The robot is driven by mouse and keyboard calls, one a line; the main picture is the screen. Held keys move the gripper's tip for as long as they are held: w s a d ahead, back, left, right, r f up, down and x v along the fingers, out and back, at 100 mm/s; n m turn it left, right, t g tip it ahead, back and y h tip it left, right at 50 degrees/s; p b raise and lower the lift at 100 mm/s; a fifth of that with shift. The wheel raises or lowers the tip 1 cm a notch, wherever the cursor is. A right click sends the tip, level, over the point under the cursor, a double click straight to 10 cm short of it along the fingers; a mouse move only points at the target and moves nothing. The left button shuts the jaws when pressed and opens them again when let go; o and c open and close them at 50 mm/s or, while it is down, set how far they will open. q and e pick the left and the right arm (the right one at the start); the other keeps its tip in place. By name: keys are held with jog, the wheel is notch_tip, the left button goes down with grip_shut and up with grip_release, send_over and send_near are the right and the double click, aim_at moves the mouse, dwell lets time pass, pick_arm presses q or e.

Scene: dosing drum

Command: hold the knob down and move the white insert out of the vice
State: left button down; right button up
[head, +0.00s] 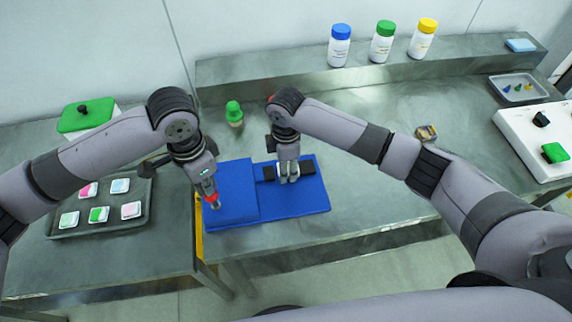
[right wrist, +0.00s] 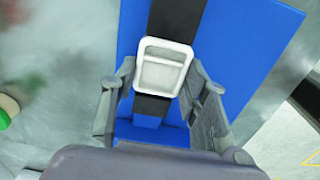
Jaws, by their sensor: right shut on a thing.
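The vice (head: 231,190) is a blue block on a blue base plate with black jaws (head: 307,167), on the front of the table. In the right wrist view the white insert (right wrist: 162,75) is between the two fingers of my right gripper (right wrist: 160,82), in line with the black strip of the jaws (right wrist: 178,16). I cannot tell whether it is lifted clear. In the head view my right gripper (head: 289,178) points down over the jaws and mostly hides the insert. My left gripper (head: 213,203) is at the left front of the blue block, with red at its tip; no knob is clearly visible there.
A green-topped item (head: 234,113) stands behind the vice. A dark tray (head: 102,226) with several coloured pieces lies at left. Three capped bottles (head: 382,47) stand on the back ledge. A small brown-yellow object (head: 426,133) lies at right; the table around it is clear.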

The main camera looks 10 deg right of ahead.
pick_arm(q)
jog(key=shift+f, duration=1.45)
pick_arm(e)
jog(key=shift+r, duration=3)
pick_arm(q)
jog(key=shift+r, duration=3.5)
jog(key=shift+r, duration=2.5)
